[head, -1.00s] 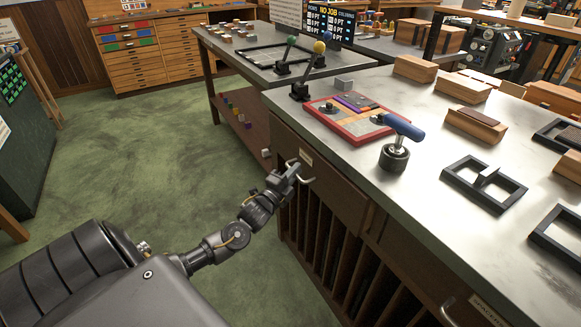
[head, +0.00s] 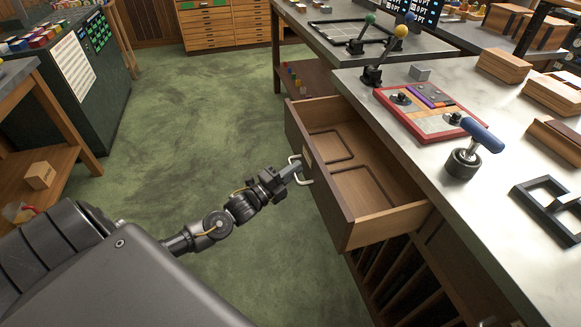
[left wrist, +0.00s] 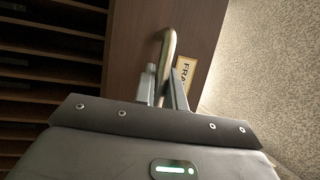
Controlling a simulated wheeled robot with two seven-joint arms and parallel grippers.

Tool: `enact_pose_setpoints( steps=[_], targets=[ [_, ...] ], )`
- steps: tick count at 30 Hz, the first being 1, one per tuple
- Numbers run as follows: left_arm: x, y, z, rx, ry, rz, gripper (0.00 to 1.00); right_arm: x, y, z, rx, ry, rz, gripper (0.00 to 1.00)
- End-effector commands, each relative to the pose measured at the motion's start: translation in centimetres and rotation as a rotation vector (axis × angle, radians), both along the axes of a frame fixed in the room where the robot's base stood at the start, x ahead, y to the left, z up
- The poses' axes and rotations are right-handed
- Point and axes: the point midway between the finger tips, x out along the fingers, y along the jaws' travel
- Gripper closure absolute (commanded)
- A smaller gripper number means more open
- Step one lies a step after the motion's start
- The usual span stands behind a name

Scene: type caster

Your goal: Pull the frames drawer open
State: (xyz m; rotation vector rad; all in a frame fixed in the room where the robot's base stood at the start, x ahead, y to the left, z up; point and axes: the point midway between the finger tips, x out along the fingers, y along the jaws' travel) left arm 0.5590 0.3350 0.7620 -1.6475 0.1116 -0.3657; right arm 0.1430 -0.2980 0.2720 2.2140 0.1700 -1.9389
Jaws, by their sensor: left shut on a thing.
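The frames drawer (head: 335,195) is pulled well out from under the worktop in the head view. Inside lie thin dark rectangular frame outlines on its wooden floor. Its metal handle (head: 301,170) is on the front, and my left gripper (head: 292,172) is shut on it. In the left wrist view the curved handle (left wrist: 168,48) runs between the fingers of the left gripper (left wrist: 163,90), beside a label (left wrist: 184,72) reading "FRA", the rest hidden. My right gripper is not in view.
The worktop (head: 420,160) above bears a red-edged tray (head: 428,134), a blue-handled tool (head: 472,150) and wooden blocks. Vertical slots lie below the drawer. Green floor (head: 190,130) is clear left of the drawer. A box (head: 40,175) sits on a shelf at the left.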

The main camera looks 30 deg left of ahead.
Motion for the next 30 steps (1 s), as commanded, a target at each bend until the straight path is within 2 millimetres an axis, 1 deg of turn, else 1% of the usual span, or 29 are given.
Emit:
enact_pose_setpoints(
  steps=[8,9,13,14,23,26,30],
  targets=[
    [-0.1,0.0,-0.1,0.000,0.001,-0.001,1.00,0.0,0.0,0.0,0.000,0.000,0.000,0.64],
    [-0.1,0.0,-0.1,0.000,0.001,-0.001,0.85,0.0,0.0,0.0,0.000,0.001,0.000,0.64],
    [-0.1,0.1,-0.1,0.000,0.001,0.000,0.68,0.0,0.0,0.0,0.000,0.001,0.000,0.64],
    [-0.1,0.1,0.0,0.000,0.001,0.000,0.66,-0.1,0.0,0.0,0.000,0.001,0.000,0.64],
    [-0.3,0.1,-0.1,0.000,0.002,0.001,0.66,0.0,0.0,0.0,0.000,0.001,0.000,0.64],
    [-1.3,0.5,-0.4,0.001,0.003,0.001,0.66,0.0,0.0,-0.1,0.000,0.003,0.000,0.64],
    [-3.7,1.1,-0.9,0.001,0.005,-0.001,0.66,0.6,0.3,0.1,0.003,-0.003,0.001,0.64]
  ],
)
